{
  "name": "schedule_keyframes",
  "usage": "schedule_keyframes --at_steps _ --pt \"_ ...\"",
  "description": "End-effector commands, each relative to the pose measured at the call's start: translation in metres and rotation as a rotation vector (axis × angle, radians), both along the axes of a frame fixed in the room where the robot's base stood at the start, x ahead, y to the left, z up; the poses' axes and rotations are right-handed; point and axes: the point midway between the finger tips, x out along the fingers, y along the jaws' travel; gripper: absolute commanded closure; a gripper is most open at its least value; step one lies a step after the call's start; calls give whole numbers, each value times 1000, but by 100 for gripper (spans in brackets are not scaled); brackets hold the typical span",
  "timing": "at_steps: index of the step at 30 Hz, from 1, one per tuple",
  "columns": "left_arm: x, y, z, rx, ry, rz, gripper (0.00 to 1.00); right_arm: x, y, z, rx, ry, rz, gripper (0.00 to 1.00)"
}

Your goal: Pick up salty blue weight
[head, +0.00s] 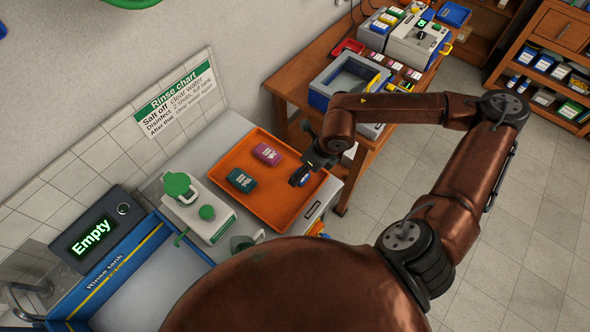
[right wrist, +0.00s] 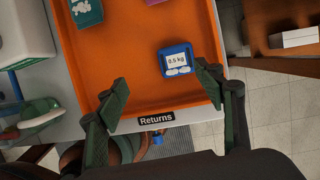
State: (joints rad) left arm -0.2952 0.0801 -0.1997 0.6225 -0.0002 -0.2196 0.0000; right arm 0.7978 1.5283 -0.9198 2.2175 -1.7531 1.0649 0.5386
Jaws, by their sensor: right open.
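The blue weight (right wrist: 177,60) lies on the orange tray (right wrist: 130,60) near its front edge in the right wrist view. Its label reads 0.5 kg, and white patches show along its lower side. My right gripper (right wrist: 162,80) is open, its fingers spread on either side of and short of the weight, with nothing between them. In the head view my right gripper (head: 299,178) is over the right part of the tray and mostly covers the blue weight (head: 307,181). My left gripper is not in view.
A teal weight (head: 241,181) and a magenta weight (head: 267,154) lie on the tray, left of the gripper. A white device with green knobs (head: 208,213) stands beside the tray. The rinse tank display (head: 91,234) reads Empty. A wooden table (head: 300,70) stands behind.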

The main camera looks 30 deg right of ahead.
Motion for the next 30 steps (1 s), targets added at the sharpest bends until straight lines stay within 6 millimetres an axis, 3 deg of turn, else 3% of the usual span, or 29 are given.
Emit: schedule_keyframes --at_steps 1,4,21,30 --pt "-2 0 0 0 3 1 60 4 -13 1 -42 -6 -9 38" --pt "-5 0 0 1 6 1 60 9 -23 -3 -81 -9 -15 38" --pt "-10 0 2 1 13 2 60 22 -8 -69 -81 -10 -7 38" --pt "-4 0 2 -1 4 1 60 23 -9 -75 -81 -10 -10 38"
